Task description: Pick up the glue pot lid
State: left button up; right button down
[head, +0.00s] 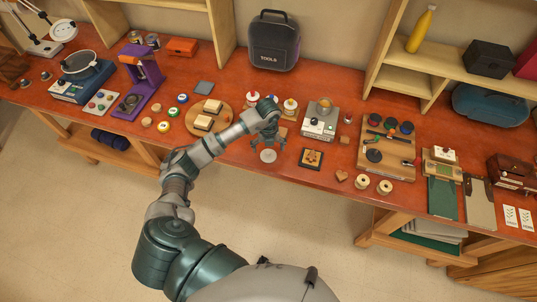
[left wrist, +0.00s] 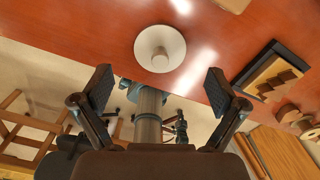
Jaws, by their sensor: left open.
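The glue pot lid is a pale round disc (head: 268,155) with a small raised knob, lying flat near the front edge of the red-brown bench. In the left wrist view the lid (left wrist: 160,48) lies beyond the fingertips, roughly centred between them. My left gripper (head: 268,141) is open and empty above the bench, just behind the lid in the head view; its two fingers (left wrist: 160,88) are spread wide and do not touch the lid. My right gripper is not in view.
A small orange-brown pot (head: 324,106) sits on a white boxy unit (head: 319,126) to the right. A dark square block with a wooden piece (head: 311,159) lies right of the lid. A round wooden board (head: 208,118) lies left.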

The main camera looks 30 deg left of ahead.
aim_at(268, 153)
pick_arm(q)
jog(key=f, duration=0.3)
jog(key=shift+w+a+f, duration=0.1)
jog(key=shift+a+f, duration=0.1)
jog(key=shift+f, duration=0.15)
jog(key=shift+d, duration=0.1)
jog(key=shift+c, duration=0.2)
jog(key=shift+d+r, duration=0.1)
jog(key=c, duration=1)
jog(key=shift+s, duration=0.2)
jog(key=c, duration=0.4)
